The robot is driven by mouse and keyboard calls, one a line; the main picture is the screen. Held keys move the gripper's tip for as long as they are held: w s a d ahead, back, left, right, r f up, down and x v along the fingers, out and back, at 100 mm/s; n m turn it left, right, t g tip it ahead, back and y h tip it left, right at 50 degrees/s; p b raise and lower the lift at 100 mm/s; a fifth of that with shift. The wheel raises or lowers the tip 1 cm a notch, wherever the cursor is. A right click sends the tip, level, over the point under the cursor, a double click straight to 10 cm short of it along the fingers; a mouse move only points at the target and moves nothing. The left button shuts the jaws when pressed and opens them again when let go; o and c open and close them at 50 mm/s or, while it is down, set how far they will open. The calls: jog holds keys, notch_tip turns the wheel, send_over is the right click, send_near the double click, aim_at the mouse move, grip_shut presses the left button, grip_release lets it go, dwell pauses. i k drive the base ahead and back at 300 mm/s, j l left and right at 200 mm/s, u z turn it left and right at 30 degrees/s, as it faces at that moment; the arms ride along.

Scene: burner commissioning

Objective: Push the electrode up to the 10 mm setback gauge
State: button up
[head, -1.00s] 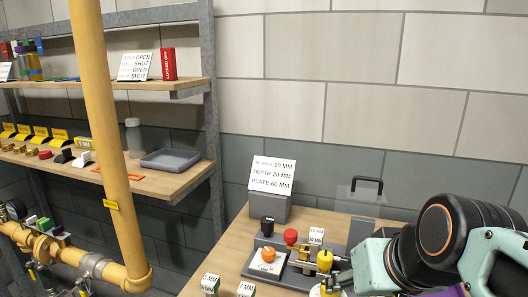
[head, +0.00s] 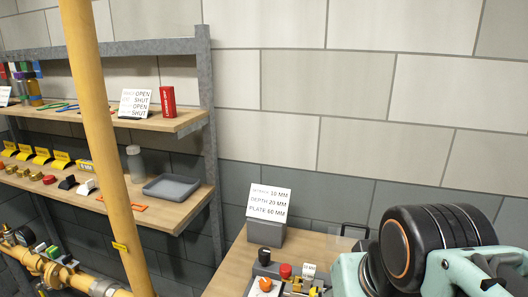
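The bench fixture shows only in part at the bottom edge of the head view. It has a black knob (head: 264,256), a red knob (head: 285,270) and an orange knob (head: 266,284). A small white label block (head: 309,270) stands beside the red knob, its print too small to read surely. Brass-yellow parts (head: 313,291) sit just below it, cut by the frame edge. I cannot pick out the electrode or tell which piece is the 10 mm gauge. My arm fills the lower right; my gripper is below the frame, so its hold is hidden.
A sign (head: 269,203) on a grey block reads 10 MM, DEPTH 20 MM, PLATE 60 MM. A clear panel with a dark handle (head: 347,231) stands behind the fixture. A yellow pipe (head: 100,130) rises at left before a shelf (head: 160,212) with a grey tray (head: 171,188).

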aim_at(285, 270)
jog(key=j+z, duration=0.2)
jog(key=z, duration=0.2)
jog(key=k+j+z, duration=0.1)
jog(key=j+z, duration=0.15)
jog(key=z, duration=0.2)
jog(key=k+j+z, duration=0.15)
jog(key=z, duration=0.3)
jog(key=k+j+z, duration=0.2)
jog(key=k, duration=0.15)
jog(key=k+j+z, duration=0.2)
jog(key=k, duration=0.15)
jog(key=k+j, duration=0.1)
jog(key=k, duration=0.4)
jog(key=k+j+u, duration=0.15)
jog(key=k, duration=0.3)
jog(key=i+l+z, duration=0.2)
jog(key=i, duration=0.15)
jog(key=j, duration=0.1)
